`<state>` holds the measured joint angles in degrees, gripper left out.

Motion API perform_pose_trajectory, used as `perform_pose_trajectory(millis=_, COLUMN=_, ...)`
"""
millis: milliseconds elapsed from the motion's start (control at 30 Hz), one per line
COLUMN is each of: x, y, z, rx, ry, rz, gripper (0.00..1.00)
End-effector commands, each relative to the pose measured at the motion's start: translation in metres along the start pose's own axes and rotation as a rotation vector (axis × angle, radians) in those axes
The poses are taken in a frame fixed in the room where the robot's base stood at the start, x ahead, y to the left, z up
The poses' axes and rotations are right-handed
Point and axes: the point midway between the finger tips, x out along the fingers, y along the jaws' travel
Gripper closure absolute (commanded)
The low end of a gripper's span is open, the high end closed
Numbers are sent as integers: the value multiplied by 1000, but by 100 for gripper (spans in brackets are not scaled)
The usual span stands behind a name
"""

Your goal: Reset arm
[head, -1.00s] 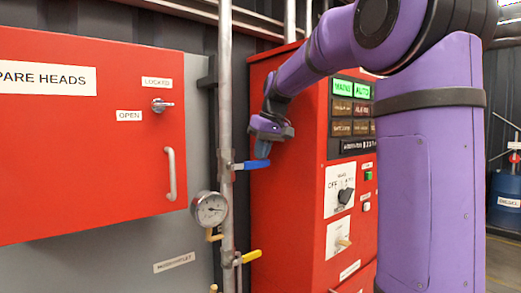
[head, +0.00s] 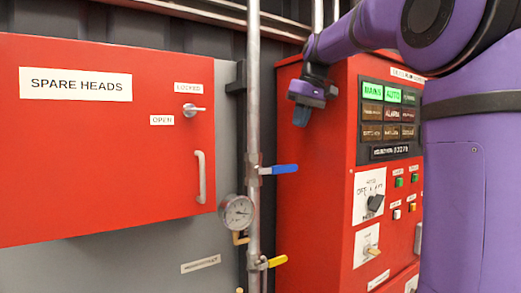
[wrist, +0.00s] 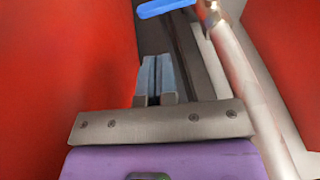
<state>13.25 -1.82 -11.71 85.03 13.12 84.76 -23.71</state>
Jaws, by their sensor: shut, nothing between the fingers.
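My gripper (head: 301,117) hangs pointing down at the end of my purple arm, in front of the left part of the red pump control panel (head: 315,200). In the wrist view its two blue-grey fingers (wrist: 155,78) are together with nothing between them. The blue-handled valve (head: 283,169) on the vertical pipe is below and left of my gripper in the head view, apart from it. The blue handle also shows in the wrist view (wrist: 165,7), beyond the fingertips.
The red SPARE HEADS cabinet (head: 100,150) is at the left, its handle (head: 201,177) near its right edge. The vertical pipe (head: 253,100) stands between cabinet and panel, with a gauge (head: 237,212) and a yellow-handled valve (head: 276,261).

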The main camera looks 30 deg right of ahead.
Motion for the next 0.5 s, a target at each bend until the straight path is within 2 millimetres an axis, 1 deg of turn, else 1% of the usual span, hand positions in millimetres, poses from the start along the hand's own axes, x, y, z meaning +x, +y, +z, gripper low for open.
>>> perform_pose_trajectory(millis=167, x=-1, y=0, z=0, rx=0, ry=0, rz=0, gripper=100)
perform_pose_trajectory(millis=267, x=0, y=-3, z=4, rx=1, ry=2, rz=0, gripper=100)
perform_pose_trajectory(millis=367, x=3, y=-13, z=16, rx=1, ry=7, rz=2, gripper=100)
perform_pose_trajectory(millis=467, x=11, y=-31, z=39, rx=4, ry=20, rz=8, gripper=100)
perform_pose_trajectory(millis=500, x=16, y=-40, z=51, rx=5, ry=25, rz=12, gripper=100)
